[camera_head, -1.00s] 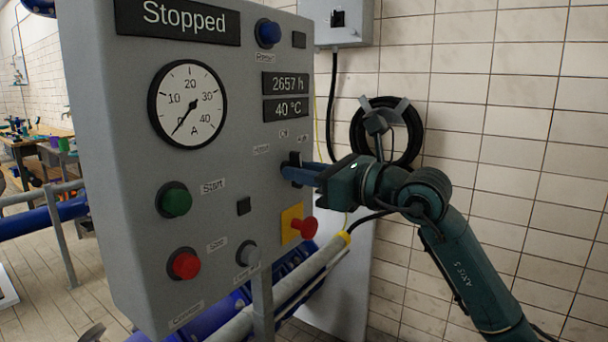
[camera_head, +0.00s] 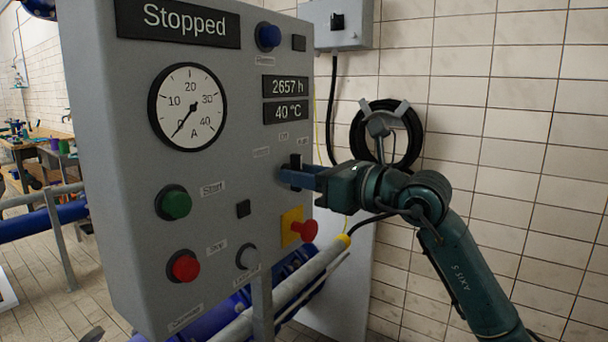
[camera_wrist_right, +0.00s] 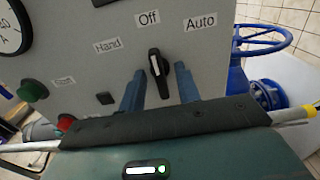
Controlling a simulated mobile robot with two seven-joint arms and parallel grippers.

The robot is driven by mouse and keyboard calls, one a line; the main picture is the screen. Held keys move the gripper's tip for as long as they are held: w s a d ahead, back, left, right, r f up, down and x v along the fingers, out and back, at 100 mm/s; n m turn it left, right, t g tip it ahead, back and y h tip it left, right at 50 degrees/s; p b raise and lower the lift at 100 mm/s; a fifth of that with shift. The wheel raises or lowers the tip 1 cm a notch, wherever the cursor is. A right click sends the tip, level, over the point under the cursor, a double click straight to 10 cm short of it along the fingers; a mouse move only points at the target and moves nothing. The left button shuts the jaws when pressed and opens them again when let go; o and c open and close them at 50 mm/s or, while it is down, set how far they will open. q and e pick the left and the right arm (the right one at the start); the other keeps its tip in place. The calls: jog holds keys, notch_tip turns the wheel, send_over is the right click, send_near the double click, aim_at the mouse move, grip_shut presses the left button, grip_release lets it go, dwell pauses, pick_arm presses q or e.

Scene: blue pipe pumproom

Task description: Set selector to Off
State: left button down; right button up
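The selector is a black knob with a white line. It sits on the grey panel (camera_head: 235,120), and in the right wrist view the knob (camera_wrist_right: 158,72) stands nearly upright, its upper end toward the "Off" label (camera_wrist_right: 148,17). "Hand" (camera_wrist_right: 107,45) is to its left and "Auto" (camera_wrist_right: 200,22) to its right. My right gripper (camera_wrist_right: 159,85) has its two blue fingers apart, one on each side of the knob, with a gap visible on both sides. In the head view the right gripper (camera_head: 298,177) is at the panel and partly covers the knob (camera_head: 296,162). My left gripper is not in view.
Below the selector a red button on a yellow plate (camera_head: 292,227) sticks out. A green button (camera_head: 174,203) and a red button (camera_head: 184,267) are at the panel's left. A blue handwheel (camera_wrist_right: 262,40) stands right of the panel. The tiled wall is behind my arm.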

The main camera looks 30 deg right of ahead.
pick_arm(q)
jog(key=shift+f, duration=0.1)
pick_arm(e)
jog(key=shift+s, duration=0.1)
